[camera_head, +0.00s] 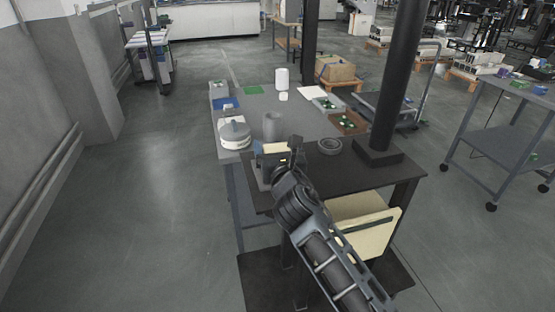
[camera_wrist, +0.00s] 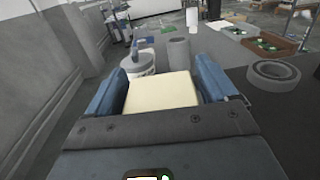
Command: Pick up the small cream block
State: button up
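The small cream block (camera_wrist: 161,91) sits between the two blue fingers of my gripper (camera_wrist: 161,80) in the wrist view. It fills nearly all the space between them, and the fingers appear shut on its sides. Its near end meets the dark gripper body, and its underside is hidden. In the head view, the block (camera_head: 275,148) shows as a small pale patch at my gripper (camera_head: 273,158), over the near left part of the dark tabletop. Whether it touches the table is unclear.
On the table (camera_head: 295,118) a white lidded pot (camera_head: 234,135), a grey cylinder (camera_head: 271,126) and a dark ring (camera_head: 329,146) stand near my gripper. A black column (camera_head: 400,80) rises at the right. Trays with green items lie farther back. A wheeled cart (camera_head: 505,135) stands right.

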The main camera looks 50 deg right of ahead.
jog(key=c, duration=1)
jog(key=shift+r, duration=0.1)
jog(key=shift+c, duration=0.2)
